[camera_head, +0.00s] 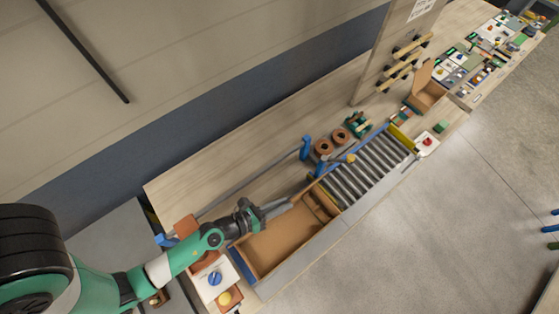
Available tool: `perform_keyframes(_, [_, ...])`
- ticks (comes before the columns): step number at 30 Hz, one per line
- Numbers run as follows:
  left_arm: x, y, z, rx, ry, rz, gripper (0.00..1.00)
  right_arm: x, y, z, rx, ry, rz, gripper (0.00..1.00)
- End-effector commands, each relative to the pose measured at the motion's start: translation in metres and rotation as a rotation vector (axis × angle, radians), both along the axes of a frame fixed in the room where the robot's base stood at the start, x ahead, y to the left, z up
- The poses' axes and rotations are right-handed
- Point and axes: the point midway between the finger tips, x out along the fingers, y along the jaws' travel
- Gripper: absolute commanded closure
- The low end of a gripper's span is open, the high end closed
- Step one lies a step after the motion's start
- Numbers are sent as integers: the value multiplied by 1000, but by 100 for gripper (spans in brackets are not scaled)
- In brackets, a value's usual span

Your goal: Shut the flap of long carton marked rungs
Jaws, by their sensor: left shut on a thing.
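A long brown carton (285,246) lies open in the lower middle, at the near end of the roller conveyor, with its inside showing. A brown flap (320,206) stands at its right end. Any marking on the carton is too small to read. My left gripper (284,207) reaches in from the left over the carton's back edge. Its fingers are closed at that edge, near the flap, and the arm hides part of the carton's left side. What lies between the fingertips is hard to make out. My right gripper is not in view.
The roller conveyor (367,170) runs right of the carton. Two brown rings (331,141) and a blue clamp-like post (305,148) stand behind it. A control box with a blue knob (215,278) sits at the near left. A smaller open carton (428,95) stands farther right.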

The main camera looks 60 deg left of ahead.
Motion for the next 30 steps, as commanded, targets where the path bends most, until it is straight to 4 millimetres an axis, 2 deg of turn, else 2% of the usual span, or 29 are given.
perform_keyframes(1, [-2,-1,-5,-4,12,-4,100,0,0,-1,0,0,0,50])
perform_keyframes(7, [-2,-1,-6,-3,14,-3,100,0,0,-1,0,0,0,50])
perform_keyframes(8, [-3,-1,-6,-3,14,-3,80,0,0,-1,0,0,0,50])
perform_keyframes(10, [-2,-1,-6,-3,14,-3,67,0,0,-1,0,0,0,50])
perform_keyframes(11, [-2,-1,-6,-3,13,-3,64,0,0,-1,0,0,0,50])
perform_keyframes(25, [-3,0,-2,-1,5,-1,64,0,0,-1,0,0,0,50])
perform_keyframes(30, [-23,3,3,-2,7,2,64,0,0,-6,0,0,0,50])
